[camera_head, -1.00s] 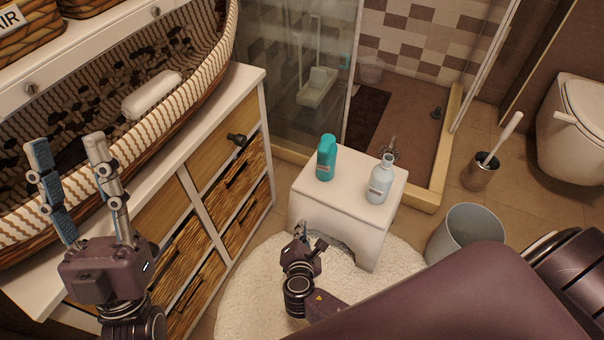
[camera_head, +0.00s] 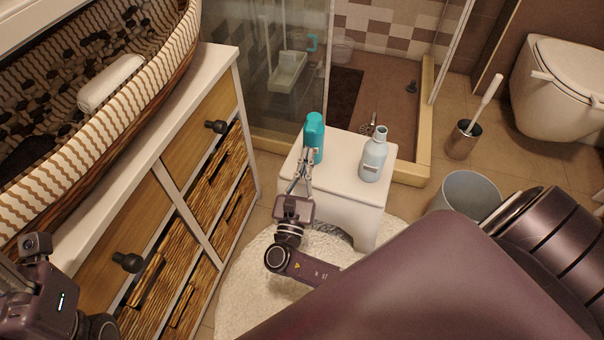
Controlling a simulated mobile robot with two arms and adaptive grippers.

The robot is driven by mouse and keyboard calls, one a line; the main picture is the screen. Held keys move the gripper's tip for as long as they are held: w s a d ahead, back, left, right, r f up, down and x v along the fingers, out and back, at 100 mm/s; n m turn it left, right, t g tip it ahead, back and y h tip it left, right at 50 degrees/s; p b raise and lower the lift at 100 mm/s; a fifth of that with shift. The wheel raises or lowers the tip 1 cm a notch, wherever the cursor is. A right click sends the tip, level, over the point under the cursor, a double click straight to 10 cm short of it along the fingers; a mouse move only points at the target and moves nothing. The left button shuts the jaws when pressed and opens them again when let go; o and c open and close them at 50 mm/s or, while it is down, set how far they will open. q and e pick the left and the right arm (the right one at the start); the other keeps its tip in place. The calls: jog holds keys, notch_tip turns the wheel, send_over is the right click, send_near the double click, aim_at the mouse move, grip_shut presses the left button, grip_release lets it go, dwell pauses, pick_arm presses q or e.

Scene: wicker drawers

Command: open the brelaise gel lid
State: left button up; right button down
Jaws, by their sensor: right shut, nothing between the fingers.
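A teal bottle (camera_head: 314,138) with a teal cap stands upright on a small white stool (camera_head: 345,200). A pale blue bottle (camera_head: 374,158) with a narrow neck stands upright to its right. Both labels are too small to read, so I cannot tell which is the brelaise gel. My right gripper (camera_head: 303,168) is shut and empty. Its fingers point up and overlap the lower left of the teal bottle; I cannot tell whether they touch it. My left gripper (camera_head: 42,285) shows only its body at the lower left edge; its fingers are not visible.
A grey bin (camera_head: 468,190), a toilet brush (camera_head: 470,128) and a toilet (camera_head: 560,90) are at right. My arm covers the lower right.

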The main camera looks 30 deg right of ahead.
aim_at(313, 123)
jog(key=shift+w+d+r, duration=0.15)
jog(key=shift+r, duration=0.55)
jog(key=shift+w+d+r, duration=0.15)
jog(key=shift+r, duration=0.6)
jog(key=shift+w+d+r, duration=0.15)
jog(key=shift+r, duration=0.55)
